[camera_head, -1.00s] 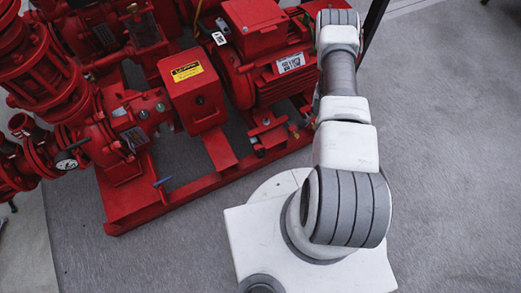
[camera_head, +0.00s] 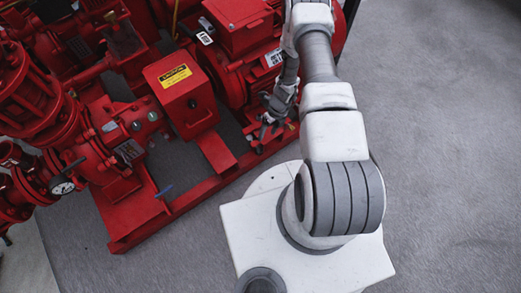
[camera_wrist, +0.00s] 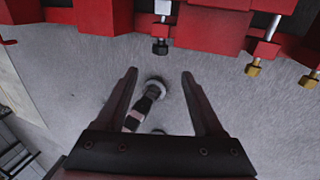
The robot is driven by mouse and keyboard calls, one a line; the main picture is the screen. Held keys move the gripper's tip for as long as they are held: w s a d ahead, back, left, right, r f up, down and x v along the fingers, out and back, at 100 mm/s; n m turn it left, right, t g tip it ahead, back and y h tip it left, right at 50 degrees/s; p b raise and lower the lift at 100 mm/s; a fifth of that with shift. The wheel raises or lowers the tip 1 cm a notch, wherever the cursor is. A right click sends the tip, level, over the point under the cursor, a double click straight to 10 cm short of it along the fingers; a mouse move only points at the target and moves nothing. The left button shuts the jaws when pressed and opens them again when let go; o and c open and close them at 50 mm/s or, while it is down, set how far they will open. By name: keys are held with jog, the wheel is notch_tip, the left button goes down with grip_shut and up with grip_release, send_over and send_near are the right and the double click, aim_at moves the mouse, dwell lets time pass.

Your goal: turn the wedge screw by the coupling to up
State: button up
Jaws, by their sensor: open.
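My gripper (camera_head: 268,126) is beside the red motor's foot, right of the coupling guard (camera_head: 190,108) with its yellow caution label. In the wrist view my gripper (camera_wrist: 160,73) is open and empty, with its two fingers apart. A screw with a silver shank and dark head (camera_wrist: 160,46) stands out from the red frame, just beyond and between the fingertips, apart from them. A brass-ended screw (camera_wrist: 263,46) is to its right, and another brass end (camera_wrist: 311,79) is at the right edge. In the head view my gripper hides part of this screw area.
The red motor (camera_head: 240,60) stands behind my gripper. The red base rail (camera_head: 205,188) runs along the front. The grey floor (camera_head: 440,130) at the right is clear.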

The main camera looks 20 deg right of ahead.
aim_at(261, 150)
jog(key=b+x, duration=0.4)
jog(key=x, duration=0.8)
jog(key=shift+a+f, duration=0.1)
jog(key=shift+f, duration=0.25)
grip_shut()
